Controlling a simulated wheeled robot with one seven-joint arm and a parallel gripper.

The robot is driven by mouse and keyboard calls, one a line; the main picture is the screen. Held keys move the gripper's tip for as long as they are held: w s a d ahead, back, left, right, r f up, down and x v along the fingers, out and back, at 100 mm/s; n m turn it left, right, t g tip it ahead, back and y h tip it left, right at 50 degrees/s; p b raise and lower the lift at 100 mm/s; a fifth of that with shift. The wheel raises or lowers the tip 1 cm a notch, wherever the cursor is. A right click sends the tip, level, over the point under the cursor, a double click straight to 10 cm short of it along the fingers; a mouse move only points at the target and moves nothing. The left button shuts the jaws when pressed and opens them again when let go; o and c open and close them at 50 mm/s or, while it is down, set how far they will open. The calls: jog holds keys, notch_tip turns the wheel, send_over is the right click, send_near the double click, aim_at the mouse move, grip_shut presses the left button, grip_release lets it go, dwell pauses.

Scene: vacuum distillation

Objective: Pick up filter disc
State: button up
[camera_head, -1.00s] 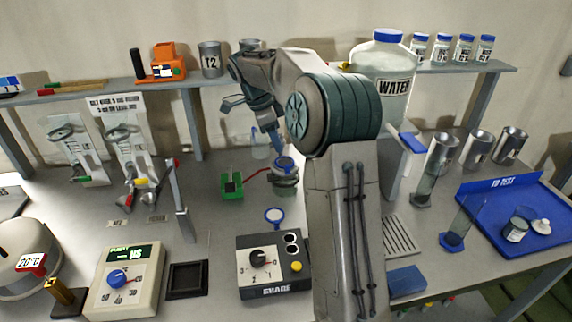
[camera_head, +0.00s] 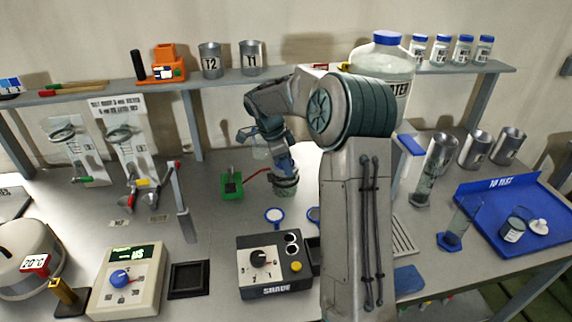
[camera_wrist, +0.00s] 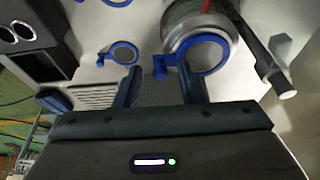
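A blue-rimmed filter disc (camera_wrist: 206,53) with a small square tab shows in the wrist view, in front of the rim of a metal vessel (camera_wrist: 190,22). My gripper (camera_wrist: 160,82) is open, one finger on each side of the disc's tab. I cannot tell whether either finger touches it. In the head view my gripper (camera_head: 283,166) points down over the vessel (camera_head: 285,187), and the disc there is hidden. Another blue ring with a handle (camera_head: 274,215) lies on the table, and a similar one (camera_head: 314,214) is partly hidden by my arm.
A green block (camera_head: 231,185) with a red rod stands left of the vessel. A grey rod (camera_wrist: 262,72) stands close right of my gripper in the wrist view. A slotted plate (camera_head: 403,238) lies to the right.

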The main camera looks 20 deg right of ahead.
grip_shut()
jog(key=shift+r, duration=0.1)
